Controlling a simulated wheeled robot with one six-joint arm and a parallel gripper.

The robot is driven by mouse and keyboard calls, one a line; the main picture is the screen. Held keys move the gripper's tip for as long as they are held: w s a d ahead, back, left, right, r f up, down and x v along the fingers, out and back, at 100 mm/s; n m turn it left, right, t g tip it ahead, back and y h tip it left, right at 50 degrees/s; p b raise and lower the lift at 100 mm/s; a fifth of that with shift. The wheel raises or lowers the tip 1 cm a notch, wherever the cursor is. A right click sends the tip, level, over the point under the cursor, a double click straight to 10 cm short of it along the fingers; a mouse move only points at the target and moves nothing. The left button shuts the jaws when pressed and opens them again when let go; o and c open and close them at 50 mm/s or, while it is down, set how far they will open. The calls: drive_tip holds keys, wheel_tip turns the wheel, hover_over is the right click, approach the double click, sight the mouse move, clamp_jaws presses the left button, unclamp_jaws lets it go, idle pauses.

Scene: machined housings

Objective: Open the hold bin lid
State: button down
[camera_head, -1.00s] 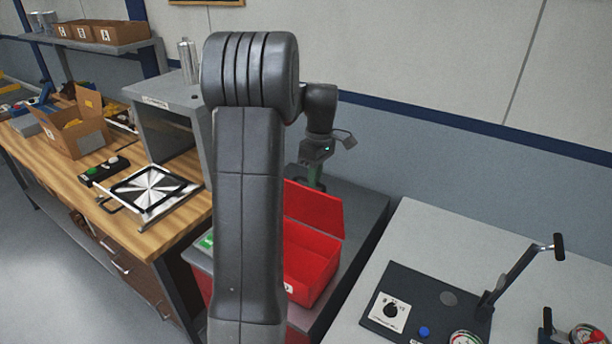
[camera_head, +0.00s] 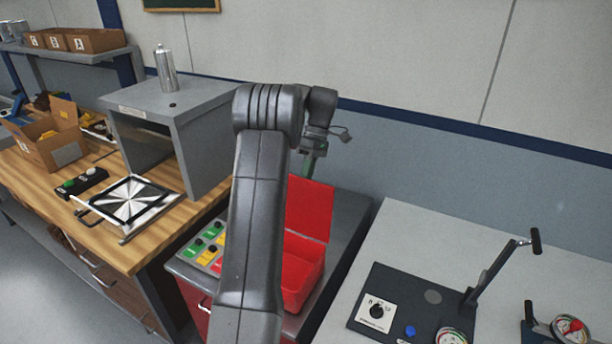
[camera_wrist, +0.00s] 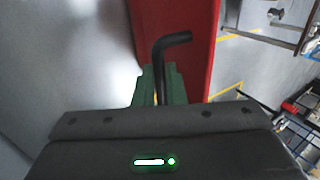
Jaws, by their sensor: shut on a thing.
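The red hold bin (camera_head: 302,276) stands on a grey surface, partly hidden behind my arm. Its red lid (camera_head: 312,212) stands raised at the back, close to upright, and the bin's inside shows. My gripper (camera_head: 309,168) is at the lid's top edge. In the wrist view, my gripper's green fingers (camera_wrist: 158,86) are shut on the black bent lid handle (camera_wrist: 171,45), with the red lid (camera_wrist: 184,38) right behind it. The fingertips are hard to make out in the head view.
Coloured buttons or parts (camera_head: 207,246) lie left of the bin. A grey open-fronted box (camera_head: 187,112) stands on the wooden bench. A grey table (camera_head: 425,235) with a lever fixture (camera_head: 490,272) is at the right. The wall is close behind.

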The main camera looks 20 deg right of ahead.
drive_tip(key=shift+s+f, duration=0.1)
drive_tip(key=shift+f, duration=0.35)
drive_tip(key=c, duration=1.5)
unclamp_jaws()
drive_tip(key=shift+r, duration=0.2)
drive_tip(key=shift+r, duration=0.1)
